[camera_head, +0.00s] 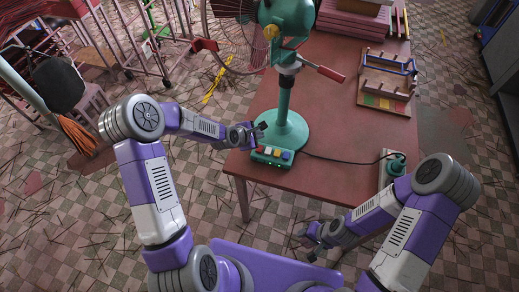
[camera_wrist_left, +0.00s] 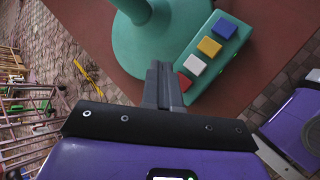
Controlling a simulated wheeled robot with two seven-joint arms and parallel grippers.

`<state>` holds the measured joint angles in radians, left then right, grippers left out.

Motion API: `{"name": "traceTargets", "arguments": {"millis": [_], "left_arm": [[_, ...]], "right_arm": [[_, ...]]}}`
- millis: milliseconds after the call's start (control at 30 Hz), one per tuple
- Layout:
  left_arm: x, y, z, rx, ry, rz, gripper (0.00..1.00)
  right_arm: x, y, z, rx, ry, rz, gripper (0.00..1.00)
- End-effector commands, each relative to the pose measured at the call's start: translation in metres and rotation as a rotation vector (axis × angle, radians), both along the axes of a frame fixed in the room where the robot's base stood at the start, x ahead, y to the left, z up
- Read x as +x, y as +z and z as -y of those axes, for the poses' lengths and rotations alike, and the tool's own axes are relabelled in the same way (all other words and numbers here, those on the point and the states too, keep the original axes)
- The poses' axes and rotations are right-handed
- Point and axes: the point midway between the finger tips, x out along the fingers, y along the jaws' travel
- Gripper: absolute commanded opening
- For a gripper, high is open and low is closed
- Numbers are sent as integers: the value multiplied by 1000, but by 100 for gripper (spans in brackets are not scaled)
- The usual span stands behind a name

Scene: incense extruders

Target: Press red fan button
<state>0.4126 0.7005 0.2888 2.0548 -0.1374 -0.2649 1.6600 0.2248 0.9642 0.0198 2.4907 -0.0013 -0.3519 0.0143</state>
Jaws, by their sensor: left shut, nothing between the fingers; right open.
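The green fan (camera_head: 287,95) stands on the table with a button box (camera_head: 271,162) at the front of its round base. The box has red, white, yellow and blue buttons in a row. The red button (camera_wrist_left: 184,82) is at the near end in the left wrist view, partly hidden by a finger. My left gripper (camera_wrist_left: 160,68) is shut and empty, its tips just left of the red button; I cannot tell whether they touch it. In the head view this gripper (camera_head: 259,129) is above the table's left edge by the base. My right gripper (camera_head: 305,238) is open and empty, low in front of the table.
A cable (camera_head: 335,160) runs from the box to a green plug on a power strip (camera_head: 391,170) at the table's right. A wooden rack (camera_head: 386,85) stands at the back right. Metal racks (camera_head: 140,45) stand at the left. The table's (camera_head: 330,122) middle is mostly clear.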

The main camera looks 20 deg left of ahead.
Motion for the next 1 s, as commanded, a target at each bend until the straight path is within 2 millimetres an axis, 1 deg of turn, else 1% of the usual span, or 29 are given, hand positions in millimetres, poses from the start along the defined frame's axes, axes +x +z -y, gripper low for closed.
{"name": "traceTargets", "arguments": {"millis": [33, 200, 300, 400, 500, 1000], "left_arm": [[0, -12, 0, 0, -1, -1, 0], [0, -37, 1, 1, -1, -1, 0], [0, -50, 0, 0, 0, 0, 0], [0, -57, 0, -1, 1, 1, 0], [0, -59, 0, 0, 1, 1, 0], [0, -58, 0, 0, 1, 1, 0]], "right_arm": [[0, -8, 0, 0, 0, 0, 43], [0, -23, 0, 0, 0, 0, 43], [0, -36, 0, 0, 0, 0, 43], [0, -42, 0, 0, 0, 0, 43], [0, -44, 0, 0, 0, 0, 43], [0, -42, 0, 0, 0, 0, 43]]}}
